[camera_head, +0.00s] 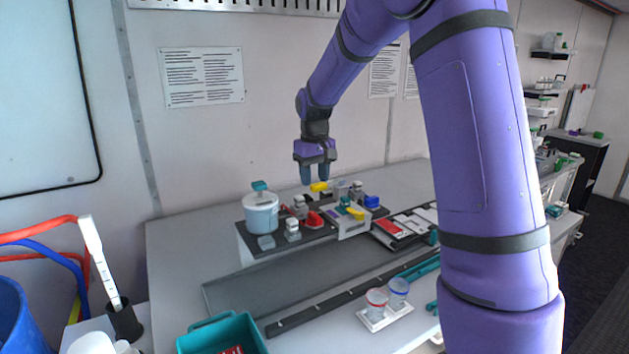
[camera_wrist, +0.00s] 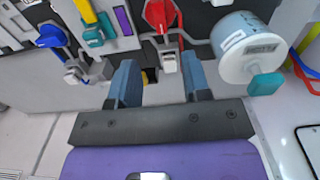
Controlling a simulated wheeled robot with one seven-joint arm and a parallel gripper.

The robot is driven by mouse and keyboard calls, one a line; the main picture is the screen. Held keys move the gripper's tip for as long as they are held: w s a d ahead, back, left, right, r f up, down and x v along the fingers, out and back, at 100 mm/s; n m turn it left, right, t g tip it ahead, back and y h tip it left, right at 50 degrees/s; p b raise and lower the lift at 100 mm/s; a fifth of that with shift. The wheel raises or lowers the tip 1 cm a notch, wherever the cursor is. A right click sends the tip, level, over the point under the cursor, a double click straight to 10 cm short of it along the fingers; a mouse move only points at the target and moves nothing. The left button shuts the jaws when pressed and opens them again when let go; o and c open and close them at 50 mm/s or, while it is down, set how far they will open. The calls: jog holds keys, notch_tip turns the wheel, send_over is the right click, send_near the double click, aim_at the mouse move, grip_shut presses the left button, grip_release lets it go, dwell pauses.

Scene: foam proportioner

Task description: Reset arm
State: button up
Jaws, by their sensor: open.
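My gripper (camera_head: 317,172) is at the end of my purple arm, above the back of the foam proportioner panel and in front of the white wall. It points down, and its two blue fingers are apart with nothing between them. In the wrist view my gripper (camera_wrist: 160,85) is also open and empty. Below it the panel (camera_head: 310,235) carries a white tank (camera_head: 262,214) with a teal cap, a red valve handle (camera_wrist: 160,14), a yellow handle (camera_wrist: 85,10) and a blue handle (camera_head: 371,201). The fingers look apart from all of these.
A teal bin (camera_head: 222,336) stands at the table's front edge. Two cups (camera_head: 377,303) sit on a small white tray. Red and white cards (camera_head: 408,226) lie right of the panel. A grey tray (camera_head: 300,280) lies in front. The table's left part is clear.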

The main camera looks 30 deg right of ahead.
dwell(0.3)
jog(key=s+a+r+t, duration=0.1)
jog(key=s+a+r, duration=0.2)
jog(key=s+r, duration=0.35)
jog(key=s+a+r+t, duration=0.2)
jog(key=s+r, duration=0.2)
jog(key=s, duration=0.6)
jog(key=s+a+t, duration=0.1)
jog(key=s, duration=0.7)
jog(key=s+a+t, duration=0.1)
jog(key=s+a, duration=0.1)
jog(key=s, duration=0.7)
jog(key=shift+a, duration=0.25)
jog(key=shift+s, duration=0.1)
